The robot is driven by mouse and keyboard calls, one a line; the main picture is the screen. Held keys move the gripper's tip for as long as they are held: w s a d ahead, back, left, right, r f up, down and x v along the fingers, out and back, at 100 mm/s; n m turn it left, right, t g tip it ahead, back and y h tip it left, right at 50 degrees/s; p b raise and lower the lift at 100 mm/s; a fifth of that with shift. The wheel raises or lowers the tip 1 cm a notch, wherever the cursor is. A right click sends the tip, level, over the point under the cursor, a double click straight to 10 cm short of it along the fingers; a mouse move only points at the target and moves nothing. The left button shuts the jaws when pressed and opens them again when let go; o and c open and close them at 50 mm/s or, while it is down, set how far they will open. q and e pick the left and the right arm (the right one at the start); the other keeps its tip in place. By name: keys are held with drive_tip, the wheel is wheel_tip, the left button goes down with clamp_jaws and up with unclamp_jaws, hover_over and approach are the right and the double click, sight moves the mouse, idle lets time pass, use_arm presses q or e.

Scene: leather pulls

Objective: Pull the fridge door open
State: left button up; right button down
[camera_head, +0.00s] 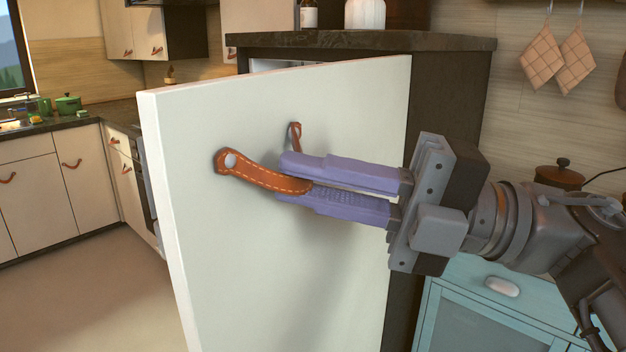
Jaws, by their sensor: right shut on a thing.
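The fridge door (240,270) is a large cream panel standing partly open, swung out from its dark cabinet (455,95). A brown leather strap handle (260,175) with pale stitching is fixed to the door by a round stud at its left end. My right gripper (292,178), with purple fingers, comes in from the right and is shut on the strap near its right end. The strap's far part is hidden by the fingers. A second bit of leather (295,135) shows just above the upper finger. My left gripper is not in view.
A dark countertop (370,42) with a jar and bottle tops the fridge cabinet. Cream cupboards (50,190) stand at the left, with open floor (90,290) before them. A teal cabinet (480,310) and a lidded pot (560,178) are at the right.

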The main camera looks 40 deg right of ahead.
drive_tip(key=c, duration=1.5)
unclamp_jaws()
drive_tip(key=shift+o, duration=0.2)
drive_tip(key=v, duration=0.7)
drive_tip(key=shift+s+d+b, duration=0.25)
drive_tip(key=shift+b, duration=0.05)
drive_tip(key=shift+f, duration=0.1)
